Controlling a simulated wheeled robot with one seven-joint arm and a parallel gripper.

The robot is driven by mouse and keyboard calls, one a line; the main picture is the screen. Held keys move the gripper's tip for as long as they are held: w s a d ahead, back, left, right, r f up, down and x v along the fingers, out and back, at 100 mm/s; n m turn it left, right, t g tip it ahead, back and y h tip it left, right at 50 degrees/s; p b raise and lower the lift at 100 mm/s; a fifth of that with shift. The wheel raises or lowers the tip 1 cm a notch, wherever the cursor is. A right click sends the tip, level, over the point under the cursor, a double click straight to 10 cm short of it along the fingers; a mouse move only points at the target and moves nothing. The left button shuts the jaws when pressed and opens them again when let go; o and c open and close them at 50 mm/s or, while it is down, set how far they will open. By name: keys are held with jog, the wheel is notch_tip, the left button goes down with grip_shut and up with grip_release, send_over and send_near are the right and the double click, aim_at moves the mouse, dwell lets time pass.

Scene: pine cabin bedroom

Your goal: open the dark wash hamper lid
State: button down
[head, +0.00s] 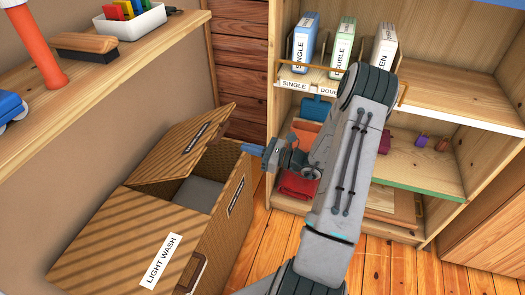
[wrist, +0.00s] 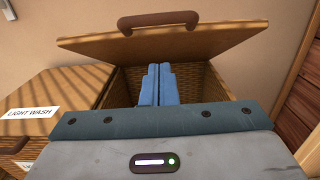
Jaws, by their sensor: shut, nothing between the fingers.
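The dark wash hamper (head: 235,205) is a woven brown box whose label is too small to read. Its lid (head: 170,158) is raised and tilted, with the opening showing beneath it. In the wrist view the lid (wrist: 210,42) slants above the opening, with a brown handle (wrist: 158,20) on its near edge. My gripper (head: 250,149) is beside the hamper's right side, near the raised lid edge. Its blue fingers (wrist: 157,84) are shut and empty, over the opening and below the lid in the wrist view. I cannot tell whether they touch the lid.
The light wash hamper lid (head: 115,240) is shut, directly beside the dark one; it also shows in the wrist view (wrist: 45,95). A wooden shelf (head: 130,60) with a brush and white tray hangs above. An open shelf unit (head: 440,85) stands right. Wood floor (head: 262,235) lies between.

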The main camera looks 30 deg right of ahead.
jog(key=w+a+r, duration=0.3)
jog(key=shift+w+a+p, duration=0.3)
jog(key=shift+w+a, duration=0.05)
jog(key=shift+w, duration=0.05)
jog(key=shift+r, duration=0.1)
